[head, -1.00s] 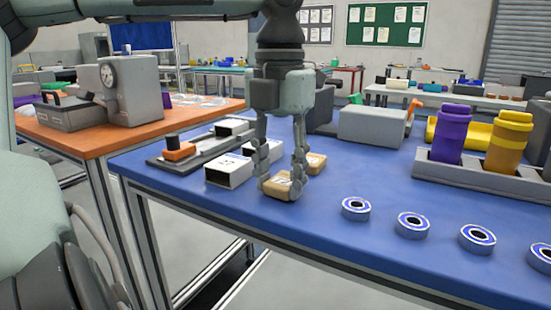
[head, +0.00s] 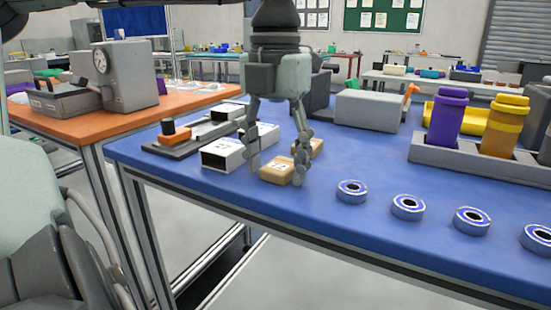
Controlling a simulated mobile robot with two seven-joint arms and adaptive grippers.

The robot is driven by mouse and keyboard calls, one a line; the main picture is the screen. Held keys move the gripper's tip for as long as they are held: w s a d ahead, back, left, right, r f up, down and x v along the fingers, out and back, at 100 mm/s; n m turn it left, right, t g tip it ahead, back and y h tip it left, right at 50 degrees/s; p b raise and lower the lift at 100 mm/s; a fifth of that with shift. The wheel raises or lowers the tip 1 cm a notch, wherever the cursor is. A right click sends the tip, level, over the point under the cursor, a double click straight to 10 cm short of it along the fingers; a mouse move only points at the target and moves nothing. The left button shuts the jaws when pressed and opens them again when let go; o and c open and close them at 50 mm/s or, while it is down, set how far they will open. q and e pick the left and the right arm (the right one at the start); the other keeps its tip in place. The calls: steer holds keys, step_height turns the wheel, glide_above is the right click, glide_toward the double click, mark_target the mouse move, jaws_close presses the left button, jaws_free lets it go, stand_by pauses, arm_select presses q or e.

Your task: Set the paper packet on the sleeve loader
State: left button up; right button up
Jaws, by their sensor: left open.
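A tan paper packet (head: 275,171) with a printed label lies on the blue table, near its front edge. My left gripper (head: 277,173) is over it, pointing down, with its fingers spread on either side of the packet; I cannot tell whether they touch it. A second tan packet (head: 317,147) lies just behind, partly hidden by the right finger. A grey base with an orange-topped part (head: 174,134), which may be the sleeve loader, is at the table's left end. My right gripper is not in view.
White open-ended boxes (head: 222,157) stand just left of the gripper. Several blue-and-white rings (head: 408,207) line the front right. A grey rack (head: 472,163) holds purple and amber bottles (head: 447,121). An orange table (head: 70,126) stands to the left.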

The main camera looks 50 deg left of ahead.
mark_target(275, 163)
arm_select(q)
steer(key=r, duration=0.3)
steer(key=s+r, duration=0.1)
steer(key=r, duration=0.2)
steer(key=shift+s+a+r, duration=0.1)
steer(key=shift+s+r, duration=0.05)
steer(key=shift+r, duration=0.15)
steer(key=shift+o, duration=0.9)
steer(key=shift+r, duration=0.4)
steer(key=shift+o, duration=1.1)
steer(key=shift+r+p, duration=0.2)
steer(key=shift+p, duration=0.15)
steer(key=n+p, duration=0.1)
steer(key=n, duration=0.4)
steer(key=w+n+p, duration=0.1)
steer(key=n, duration=0.4)
steer(key=w+a+n+p, duration=0.1)
steer(key=n, duration=0.4)
steer(key=shift+r, duration=0.1)
steer(key=n, duration=0.2)
steer(key=shift+w+a+n+p, duration=0.15)
steer(key=shift+w+n+p, duration=0.1)
steer(key=shift+n+p, duration=0.05)
steer(key=shift+f, duration=0.35)
step_height(275, 163, down, 6)
steer(key=shift+f, duration=0.65)
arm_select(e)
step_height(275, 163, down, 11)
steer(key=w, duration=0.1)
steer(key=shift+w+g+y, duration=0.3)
